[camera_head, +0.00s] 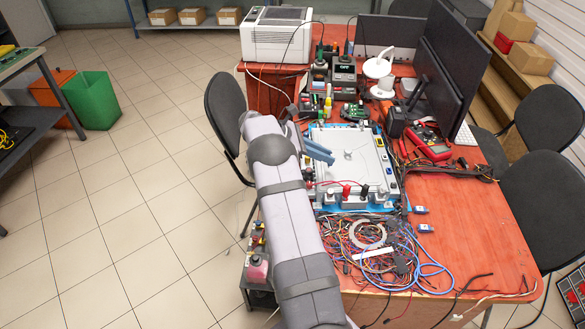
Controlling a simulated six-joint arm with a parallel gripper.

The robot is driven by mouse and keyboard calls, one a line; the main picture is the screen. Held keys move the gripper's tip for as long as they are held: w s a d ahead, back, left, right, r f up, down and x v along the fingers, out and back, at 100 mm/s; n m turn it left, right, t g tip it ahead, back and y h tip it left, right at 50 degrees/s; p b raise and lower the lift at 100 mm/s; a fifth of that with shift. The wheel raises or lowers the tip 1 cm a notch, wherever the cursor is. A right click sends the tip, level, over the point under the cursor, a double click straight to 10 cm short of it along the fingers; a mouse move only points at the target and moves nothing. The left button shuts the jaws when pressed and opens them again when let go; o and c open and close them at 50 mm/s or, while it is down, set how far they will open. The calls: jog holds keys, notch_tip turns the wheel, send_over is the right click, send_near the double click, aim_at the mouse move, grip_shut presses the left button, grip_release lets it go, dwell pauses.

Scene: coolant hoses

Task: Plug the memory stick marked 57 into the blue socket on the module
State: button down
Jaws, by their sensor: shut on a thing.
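My gripper (320,152), with blue-grey fingers, is over the left part of a white panel unit (345,175) on a blue mat (340,207). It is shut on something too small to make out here. Two small blue-and-silver sticks, one (420,210) behind the other (425,228), lie on the red table right of the mat's front corner. Their marks are not readable.
A tangle of cables (375,250) lies in front of the mat. A red multimeter (430,147), a large monitor (445,70) and a white lamp-like device (380,73) stand right and behind. The table (470,220) is clear at right. Chairs stand at both sides.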

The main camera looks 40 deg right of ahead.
jog(key=shift+m+g+h, duration=0.3)
jog(key=shift+g, duration=0.4)
jog(key=s+d, duration=0.1)
jog(key=d, duration=0.2)
jog(key=s+d+b, duration=0.1)
jog(key=s+d, duration=0.1)
jog(key=d, duration=0.2)
jog(key=s+d, duration=0.1)
jog(key=d, duration=0.2)
jog(key=shift+s+d+r, duration=0.15)
jog(key=shift+s, duration=0.15)
jog(key=s+d+r+m+g+b, duration=0.1)
jog(key=s+d, duration=0.5)
jog(key=shift+s+d+r+g+b, duration=0.2)
jog(key=shift+d+r+g+b, duration=0.1)
jog(key=shift+d, duration=0.05)
jog(key=b, duration=0.3)
send_over(381, 169)
jog(key=shift+w+d+f, duration=0.1)
jog(key=shift+d+f, duration=0.05)
jog(key=shift+f, duration=0.95)
jog(key=shift+d+f, duration=0.1)
jog(key=shift+f, duration=0.95)
jog(key=shift+f+b, duration=0.35)
jog(key=shift+f, duration=0.25)
jog(key=shift+f+b, duration=0.85)
jog(key=shift+b, duration=0.05)
